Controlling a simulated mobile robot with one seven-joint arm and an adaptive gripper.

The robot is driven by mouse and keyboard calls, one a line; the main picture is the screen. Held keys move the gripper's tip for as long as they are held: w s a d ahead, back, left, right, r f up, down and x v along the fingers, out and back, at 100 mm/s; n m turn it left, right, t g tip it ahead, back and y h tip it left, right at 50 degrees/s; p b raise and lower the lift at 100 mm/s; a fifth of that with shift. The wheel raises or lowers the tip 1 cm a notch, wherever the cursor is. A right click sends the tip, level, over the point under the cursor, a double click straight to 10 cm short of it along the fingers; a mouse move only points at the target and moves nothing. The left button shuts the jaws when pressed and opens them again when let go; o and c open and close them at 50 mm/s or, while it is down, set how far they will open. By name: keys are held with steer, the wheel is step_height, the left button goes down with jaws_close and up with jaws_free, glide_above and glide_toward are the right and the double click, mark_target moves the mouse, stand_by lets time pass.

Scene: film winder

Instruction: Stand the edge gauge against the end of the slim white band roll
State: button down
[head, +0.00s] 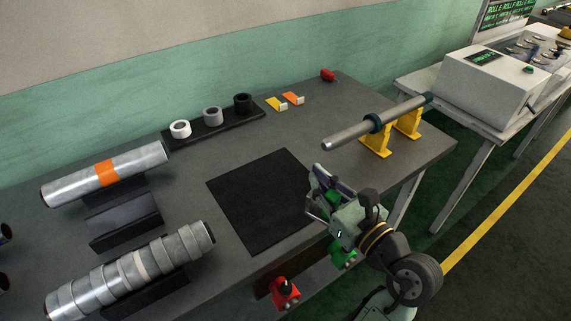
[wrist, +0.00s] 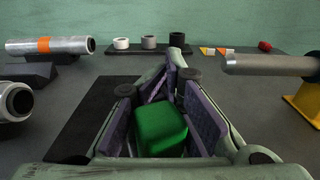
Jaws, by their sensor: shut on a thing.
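My gripper (head: 322,180) is over the right front of the table, beside the black mat. In the wrist view a green block (wrist: 160,131) sits between the finger pads, and the jaws are shut on it. I cannot tell for sure whether this block is the edge gauge. The silver roll with a slim whitish band (head: 139,264) lies tilted across the picture at the front left, on a dark cradle. Its right end (head: 209,232) faces the mat, and the roll end also shows at the left of the wrist view (wrist: 17,101).
An orange-banded roll (head: 106,174) lies behind. The black mat (head: 262,195) is bare. Small rings stand on a rack (head: 218,128); yellow (head: 275,103) and orange (head: 292,98) pieces lie nearby. A bar (head: 360,130) on yellow stands (head: 376,143) is at right. A red fitting (head: 284,293) is at the front.

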steer(key=shift+a+r, duration=0.2)
steer(key=shift+w+f+b, duration=0.1)
steer(key=shift+f+b, duration=0.1)
steer(key=shift+b, duration=0.35)
steer(key=w+a+f+b, duration=0.1)
steer(key=w+a, duration=0.1)
steer(key=w, duration=0.3)
steer(key=w+a+f+b, duration=0.1)
steer(key=w+a+b, duration=0.1)
steer(key=w, duration=0.2)
steer(key=w+a+f+b, duration=0.1)
steer(key=w, duration=0.4)
steer(key=shift+w+a, duration=0.35)
steer(key=shift+a, duration=0.05)
steer(key=shift+f, duration=0.6)
